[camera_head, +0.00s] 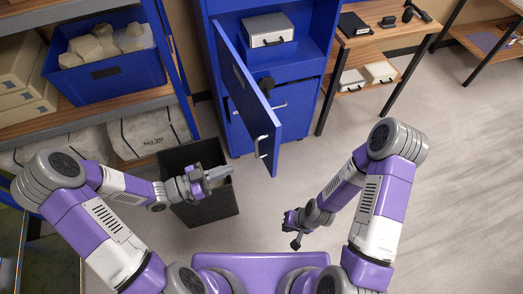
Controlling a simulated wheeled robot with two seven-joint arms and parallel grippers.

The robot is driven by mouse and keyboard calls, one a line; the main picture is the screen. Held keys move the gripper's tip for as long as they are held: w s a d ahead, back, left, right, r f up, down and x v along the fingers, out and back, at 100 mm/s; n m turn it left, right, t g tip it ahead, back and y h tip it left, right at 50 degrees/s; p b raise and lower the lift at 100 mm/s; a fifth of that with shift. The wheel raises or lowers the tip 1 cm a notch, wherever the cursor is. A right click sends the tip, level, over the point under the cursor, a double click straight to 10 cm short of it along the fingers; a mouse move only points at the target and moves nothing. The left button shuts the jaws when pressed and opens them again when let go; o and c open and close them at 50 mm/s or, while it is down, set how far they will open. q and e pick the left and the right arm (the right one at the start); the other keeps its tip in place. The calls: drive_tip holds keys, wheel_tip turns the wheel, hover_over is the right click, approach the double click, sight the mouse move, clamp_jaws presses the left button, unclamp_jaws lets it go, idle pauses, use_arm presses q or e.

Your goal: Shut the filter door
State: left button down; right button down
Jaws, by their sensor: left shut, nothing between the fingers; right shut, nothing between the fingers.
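The filter door (246,97) is a blue panel on the blue cabinet (222,42). It stands swung open toward me, hinged at its left side, with a silver bar handle (261,147) near its free edge. My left gripper (222,172) is shut and empty, in front of the door's lower left and above a black bin. My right gripper (296,243) is shut and empty, low over the floor to the right of the door. Neither gripper touches the door. Part of the cabinet's inside is hidden behind the door.
A black bin (207,208) stands on the floor left of the door. A shelf with a blue crate (110,80) and boxes is at the left. A wooden table (385,37) stands right of the cabinet. The floor (440,170) at the right is clear.

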sight(271, 155)
use_arm(q)
drive_tip(key=x, duration=0.7)
drive_tip(key=s+x, duration=0.1)
drive_tip(key=x, duration=0.3)
drive_tip(key=shift+d+b, duration=0.25)
drive_tip(key=shift+b, duration=0.05)
drive_tip(key=shift+w+d, duration=0.3)
drive_tip(key=shift+d, duration=0.2)
